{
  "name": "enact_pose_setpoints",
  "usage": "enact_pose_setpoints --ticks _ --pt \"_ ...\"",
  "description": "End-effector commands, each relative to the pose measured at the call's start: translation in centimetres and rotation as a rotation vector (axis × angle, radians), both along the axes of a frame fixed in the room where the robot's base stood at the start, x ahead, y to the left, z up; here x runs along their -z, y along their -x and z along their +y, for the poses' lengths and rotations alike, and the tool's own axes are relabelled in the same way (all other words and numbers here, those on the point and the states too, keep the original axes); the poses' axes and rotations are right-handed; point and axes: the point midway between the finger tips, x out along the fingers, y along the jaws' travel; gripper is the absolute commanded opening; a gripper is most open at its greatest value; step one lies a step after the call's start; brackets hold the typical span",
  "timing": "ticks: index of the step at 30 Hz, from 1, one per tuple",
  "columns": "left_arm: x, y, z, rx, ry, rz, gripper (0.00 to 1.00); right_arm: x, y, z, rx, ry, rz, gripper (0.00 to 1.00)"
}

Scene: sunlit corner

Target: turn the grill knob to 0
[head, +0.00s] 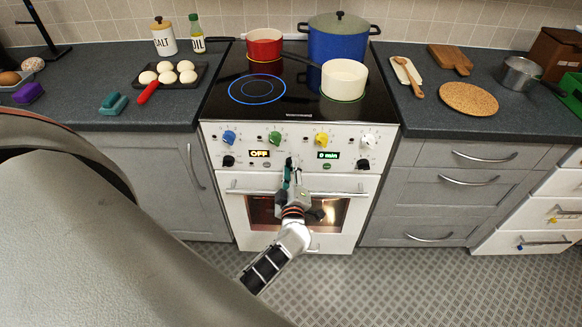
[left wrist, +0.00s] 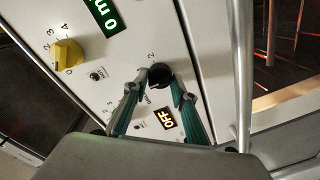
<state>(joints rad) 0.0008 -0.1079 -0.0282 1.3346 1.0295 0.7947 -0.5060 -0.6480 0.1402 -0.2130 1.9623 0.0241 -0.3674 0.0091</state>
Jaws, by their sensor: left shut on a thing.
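The cooker's white control panel (head: 360,140) carries coloured knobs above and black knobs below. My left gripper (head: 291,170) is at the middle black knob, between the "OFF" and "0 min" displays. In the left wrist view, the fingers (left wrist: 158,98) of this gripper are closed on either side of that black knob (left wrist: 158,73). A "2" is printed beside the knob; its pointer and most of its scale are hidden or too small to read. I cannot read a grill label. My right gripper is not in view.
The oven door handle (head: 340,194) runs just below the panel, and it lies close to the gripper in the left wrist view (left wrist: 244,70). A red pot (head: 264,45), a blue pot (head: 337,40) and a white pot (head: 344,78) stand on the hob. The floor ahead is clear.

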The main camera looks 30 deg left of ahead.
Motion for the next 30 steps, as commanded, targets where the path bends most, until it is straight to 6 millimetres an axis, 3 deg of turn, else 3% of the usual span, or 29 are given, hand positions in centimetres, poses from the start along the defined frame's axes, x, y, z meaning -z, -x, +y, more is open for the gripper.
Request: enact_pose_setpoints --ticks 12,29,30 --pt "-0.05 0.00 0.03 0.001 0.164 -0.101 0.05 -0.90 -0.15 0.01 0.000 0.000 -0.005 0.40" --pt "-0.03 0.01 0.03 0.000 0.189 -0.117 0.05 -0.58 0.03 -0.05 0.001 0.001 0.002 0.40" --pt "-0.03 0.00 0.03 0.000 0.189 -0.117 0.37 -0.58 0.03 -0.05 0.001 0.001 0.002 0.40"
